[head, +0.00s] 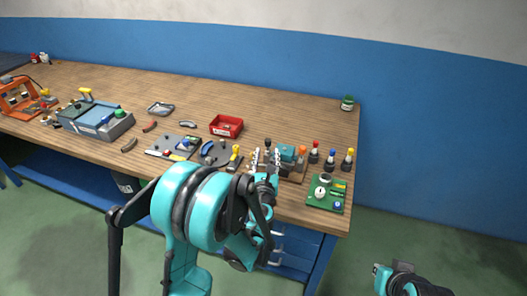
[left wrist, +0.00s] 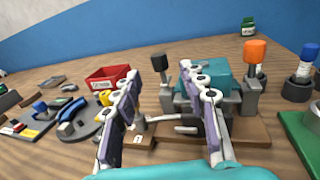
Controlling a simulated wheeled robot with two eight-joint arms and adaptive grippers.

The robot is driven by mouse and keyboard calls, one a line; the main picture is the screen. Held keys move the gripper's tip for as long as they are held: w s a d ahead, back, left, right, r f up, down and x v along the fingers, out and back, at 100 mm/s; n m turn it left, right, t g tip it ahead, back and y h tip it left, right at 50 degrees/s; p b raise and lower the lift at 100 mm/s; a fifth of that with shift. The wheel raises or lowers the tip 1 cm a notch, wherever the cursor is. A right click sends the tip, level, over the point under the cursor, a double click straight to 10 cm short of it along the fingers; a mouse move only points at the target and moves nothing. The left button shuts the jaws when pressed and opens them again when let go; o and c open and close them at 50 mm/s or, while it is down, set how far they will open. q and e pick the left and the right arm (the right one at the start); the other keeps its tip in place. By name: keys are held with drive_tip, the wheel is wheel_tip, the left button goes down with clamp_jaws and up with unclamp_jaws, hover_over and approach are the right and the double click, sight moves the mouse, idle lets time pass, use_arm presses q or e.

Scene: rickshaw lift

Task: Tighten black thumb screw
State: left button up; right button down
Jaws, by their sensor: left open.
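The black thumb screw (left wrist: 158,63) is a black knob on a grey post at the left side of a fixture. It also shows small in the head view (head: 267,142). The fixture holds a teal block (left wrist: 212,72) on a wooden base (left wrist: 250,132), with an orange knob (left wrist: 256,50) on its right post. My left gripper (left wrist: 162,72) is open, its two fingers apart and pointing at the fixture. In the head view the left gripper (head: 266,157) is at the fixture's near left side. The knob appears between the fingertips, with no visible contact.
A red tray (head: 227,126) lies left of the fixture. A green board (head: 326,194) and several coloured-top screwdrivers or bottles (head: 330,160) stand to the right. A grey round tray with tools (left wrist: 88,120) is at the left.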

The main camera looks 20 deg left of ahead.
sight(267, 144)
use_arm(q)
drive_tip(key=b+x, duration=0.1)
drive_tip(key=x, duration=0.6)
drive_tip(key=shift+w+a+b, duration=0.1)
drive_tip(key=shift+w+b, duration=0.15)
drive_tip(key=shift+b, duration=0.05)
clamp_jaws()
